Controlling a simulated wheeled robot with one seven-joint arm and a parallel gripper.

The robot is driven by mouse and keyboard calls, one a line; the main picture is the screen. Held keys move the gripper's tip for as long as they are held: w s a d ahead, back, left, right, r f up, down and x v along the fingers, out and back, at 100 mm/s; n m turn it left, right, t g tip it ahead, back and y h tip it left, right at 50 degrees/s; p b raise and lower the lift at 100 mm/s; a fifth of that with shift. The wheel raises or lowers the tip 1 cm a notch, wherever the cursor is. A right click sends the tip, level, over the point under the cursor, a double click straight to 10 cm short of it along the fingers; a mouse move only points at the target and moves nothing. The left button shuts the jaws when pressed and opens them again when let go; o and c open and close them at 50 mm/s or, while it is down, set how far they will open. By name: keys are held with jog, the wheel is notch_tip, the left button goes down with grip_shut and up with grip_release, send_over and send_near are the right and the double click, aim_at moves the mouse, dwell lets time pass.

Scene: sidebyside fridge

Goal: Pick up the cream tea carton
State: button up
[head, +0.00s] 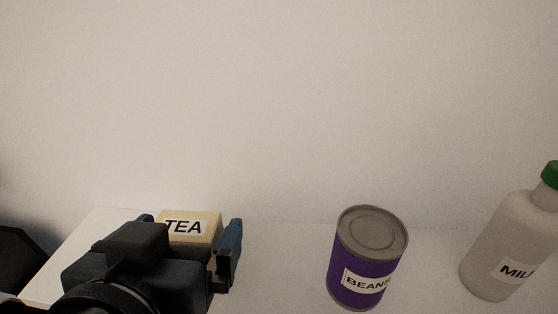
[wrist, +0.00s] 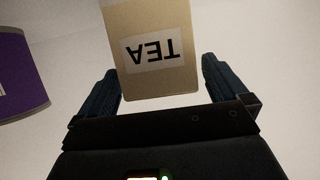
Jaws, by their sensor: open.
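The cream tea carton (head: 200,225) with a white TEA label stands on a pale surface at the lower left of the head view, partly hidden behind my gripper. My gripper (head: 190,228) is open, with one blue finger on each side of the carton in the head view. In the wrist view the carton (wrist: 150,60) shows upside down, just ahead of and between the fingers of my gripper (wrist: 160,80). Gaps show between the carton and both fingers there. I cannot tell how far the carton reaches between them.
A purple beans can (head: 366,262) stands to the right of my gripper, with clear surface between them. A white milk bottle (head: 505,250) with a green cap stands farther right. A plain pale wall (head: 280,110) rises behind. The surface's left edge is close to my gripper.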

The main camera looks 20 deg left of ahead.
jog(key=shift+w+a+f, duration=0.1)
jog(key=shift+w+f, duration=0.05)
jog(key=shift+w, duration=0.3)
jog(key=c, duration=1)
jog(key=shift+o, duration=0.2)
